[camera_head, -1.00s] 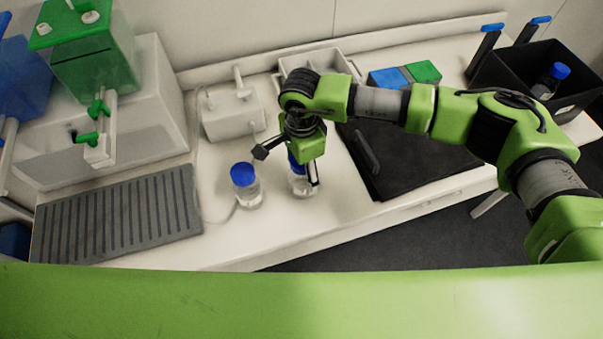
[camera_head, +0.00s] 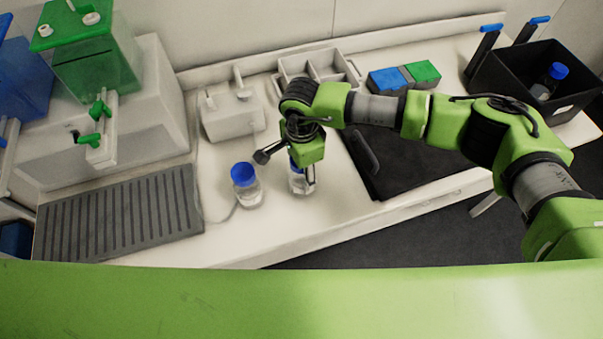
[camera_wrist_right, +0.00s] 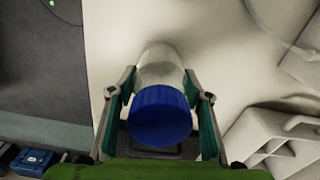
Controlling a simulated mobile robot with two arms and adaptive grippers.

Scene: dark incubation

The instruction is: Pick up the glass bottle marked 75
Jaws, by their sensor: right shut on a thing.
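A clear glass bottle with a blue cap (camera_wrist_right: 160,118) is between the two fingers of my right gripper (camera_wrist_right: 160,85), which is shut on it. In the head view the lower part of this bottle (camera_head: 297,185) shows below my right gripper (camera_head: 300,172), which hides most of its cap. It looks upright, at or very near the bench top. A second clear bottle with a blue cap (camera_head: 245,187) stands on the bench just to the left. I cannot read a number on either bottle. My left gripper is not in view.
A grey ribbed mat (camera_head: 120,216) lies at the left of the white bench. Behind are a small white device (camera_head: 232,115) and a divided white tray (camera_head: 343,66). A black flat panel (camera_head: 405,160) lies right. A black box (camera_head: 500,75) holds another blue-capped bottle (camera_head: 553,78).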

